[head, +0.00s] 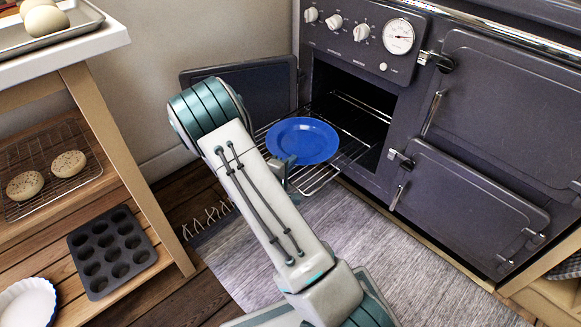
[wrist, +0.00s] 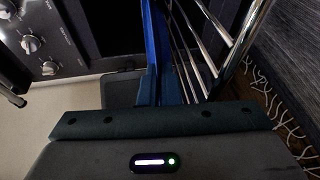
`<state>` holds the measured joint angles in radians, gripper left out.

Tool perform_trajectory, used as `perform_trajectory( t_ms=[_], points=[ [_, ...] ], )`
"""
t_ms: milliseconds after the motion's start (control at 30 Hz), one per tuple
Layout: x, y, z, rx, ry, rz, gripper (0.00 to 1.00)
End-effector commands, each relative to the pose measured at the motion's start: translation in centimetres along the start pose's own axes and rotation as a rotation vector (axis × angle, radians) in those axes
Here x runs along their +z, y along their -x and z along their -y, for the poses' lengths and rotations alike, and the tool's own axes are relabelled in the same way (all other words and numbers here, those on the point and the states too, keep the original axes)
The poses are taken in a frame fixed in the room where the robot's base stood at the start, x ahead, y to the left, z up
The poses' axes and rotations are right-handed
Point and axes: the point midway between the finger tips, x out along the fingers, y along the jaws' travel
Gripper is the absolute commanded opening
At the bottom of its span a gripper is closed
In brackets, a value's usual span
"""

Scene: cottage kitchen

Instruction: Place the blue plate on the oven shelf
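The blue plate (head: 302,140) lies about level over the pulled-out wire oven shelf (head: 318,181), in front of the open oven cavity. My gripper (head: 285,166) is at the plate's near left edge, partly hidden by my arm. In the wrist view the plate (wrist: 152,38) shows nearly edge-on, and its rim runs down between my narrow fingers (wrist: 160,88), which are shut on it. The shelf's bars (wrist: 205,45) run close beside the plate there. I cannot tell whether the plate touches the bars.
The oven door (head: 245,88) stands open on the left. The oven front has knobs (head: 335,21) and a dial (head: 398,36). A wooden rack at left holds a muffin tin (head: 112,251) and buns (head: 68,164). A grey rug (head: 370,250) lies below.

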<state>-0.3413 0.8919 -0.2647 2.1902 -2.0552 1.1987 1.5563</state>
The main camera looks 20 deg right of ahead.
Motion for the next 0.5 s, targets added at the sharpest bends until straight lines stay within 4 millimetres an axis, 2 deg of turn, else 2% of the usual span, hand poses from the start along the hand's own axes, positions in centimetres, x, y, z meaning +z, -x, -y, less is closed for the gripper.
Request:
perform_trajectory(
  t_ms=[333,367,400,500],
  points=[
    [-0.04,-0.11,0.22,0.005,-0.002,0.0,0.0],
    [-0.04,-0.08,0.34,0.001,-0.001,0.0,0.09],
    [-0.04,-0.08,0.33,0.001,-0.001,0.0,0.13],
    [-0.04,-0.07,0.32,0.001,-0.001,-0.001,0.13]
  ],
)
